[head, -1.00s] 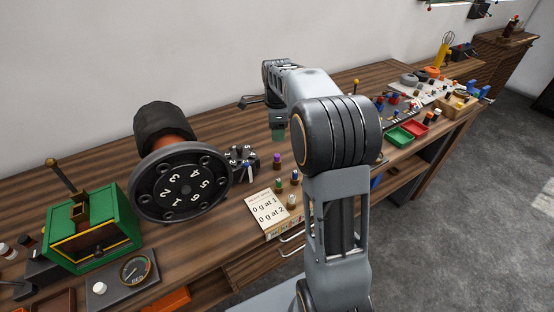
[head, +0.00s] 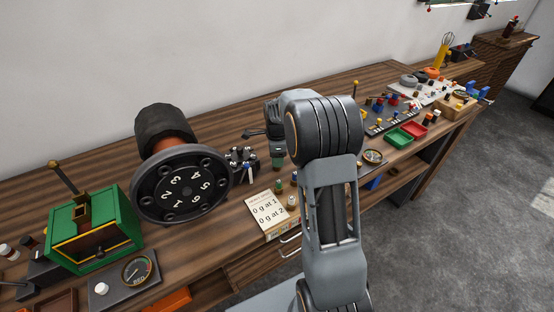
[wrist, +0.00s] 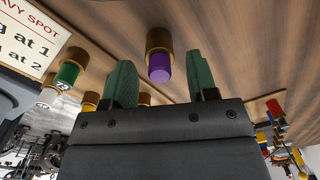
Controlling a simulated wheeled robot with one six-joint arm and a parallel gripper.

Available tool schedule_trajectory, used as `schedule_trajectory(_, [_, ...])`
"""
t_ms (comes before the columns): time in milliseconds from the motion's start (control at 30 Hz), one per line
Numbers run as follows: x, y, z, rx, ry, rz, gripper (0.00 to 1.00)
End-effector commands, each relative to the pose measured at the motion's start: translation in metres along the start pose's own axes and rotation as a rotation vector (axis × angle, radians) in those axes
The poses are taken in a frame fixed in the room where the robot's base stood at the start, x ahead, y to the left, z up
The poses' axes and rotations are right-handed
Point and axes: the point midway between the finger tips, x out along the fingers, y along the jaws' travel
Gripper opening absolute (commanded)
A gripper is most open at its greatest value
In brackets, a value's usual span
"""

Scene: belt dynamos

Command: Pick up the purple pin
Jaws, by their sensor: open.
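The purple pin (wrist: 160,67) has a purple end and a wider brass-brown part. In the wrist view it lies in the gap between my gripper's two green fingers, nearer the top of the picture. My gripper (wrist: 162,80) is open, and nothing is clasped between the fingers. In the head view my gripper (head: 277,162) points down over the bench and hides the purple pin. I cannot tell whether either finger touches the pin.
A green-topped pin (wrist: 67,75) and other small pins stand beside the heavy-spot card (head: 267,212). The numbered wheel (head: 182,190) and a dark multi-armed piece (head: 240,164) are left of my gripper. Green (head: 398,138) and red (head: 414,130) trays lie to the right.

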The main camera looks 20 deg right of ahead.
Motion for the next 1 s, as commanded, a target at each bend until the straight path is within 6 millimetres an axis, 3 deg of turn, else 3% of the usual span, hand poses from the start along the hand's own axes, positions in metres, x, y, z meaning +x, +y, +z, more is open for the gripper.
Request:
schedule_trajectory(233, [0.0016,0.0001,0.0,0.0,0.0,0.0,0.53])
schedule_trajectory(767, [0.0012,0.0001,0.0,0.0,0.0,0.0,0.02])
schedule_trajectory(1000, [0.0011,0.0001,0.0,0.0,0.0,0.0,0.0])
